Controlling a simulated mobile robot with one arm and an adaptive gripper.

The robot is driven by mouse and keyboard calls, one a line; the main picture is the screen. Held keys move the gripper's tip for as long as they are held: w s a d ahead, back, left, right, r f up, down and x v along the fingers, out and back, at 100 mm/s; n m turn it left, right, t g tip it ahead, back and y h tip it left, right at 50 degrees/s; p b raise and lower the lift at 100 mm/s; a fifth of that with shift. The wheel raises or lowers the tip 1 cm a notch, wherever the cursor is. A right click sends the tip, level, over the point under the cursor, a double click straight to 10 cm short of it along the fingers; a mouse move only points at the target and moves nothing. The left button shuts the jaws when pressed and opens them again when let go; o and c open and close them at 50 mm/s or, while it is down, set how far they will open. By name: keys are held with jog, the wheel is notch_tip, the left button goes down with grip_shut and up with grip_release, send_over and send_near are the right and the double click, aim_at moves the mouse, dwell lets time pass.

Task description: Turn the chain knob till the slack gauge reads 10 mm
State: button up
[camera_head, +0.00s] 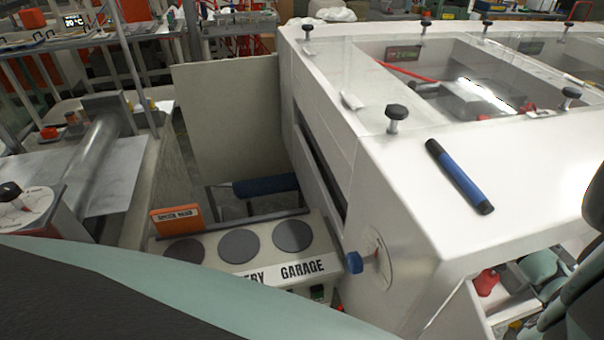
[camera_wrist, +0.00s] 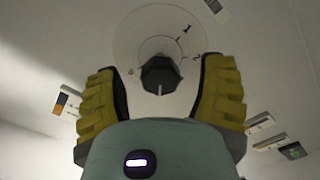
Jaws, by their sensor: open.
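In the wrist view a dark knob (camera_wrist: 160,75) with a pale line low on its face sits on a pale round dial plate (camera_wrist: 140,28) marked 1 and 2. My gripper (camera_wrist: 160,88) is open. One yellow finger is at each side of the knob, with gaps between; nothing is held. The gripper's fingers are not seen in the head view. The head view shows a blue knob (camera_head: 354,262) on a round dial at the white machine's side, and a black knob (camera_head: 10,190) at far left. I cannot tell which is the chain knob. No readable slack gauge shows.
The white machine (camera_head: 400,200) carries a blue marker (camera_head: 460,176) and black-topped posts (camera_head: 396,116). A box with round grey pads (camera_head: 240,246) and an orange block (camera_head: 176,220) stands beside it. In the wrist view small panels (camera_wrist: 66,102) surround the dial.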

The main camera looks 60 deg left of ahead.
jog(key=shift+w+a, duration=0.15)
jog(key=shift+a, duration=0.35)
jog(key=shift+c, duration=0.4)
jog(key=shift+d, duration=0.1)
jog(key=c, duration=1.1)
jog(key=shift+m, duration=0.3)
jog(key=shift+r, duration=0.1)
jog(key=shift+m, duration=0.4)
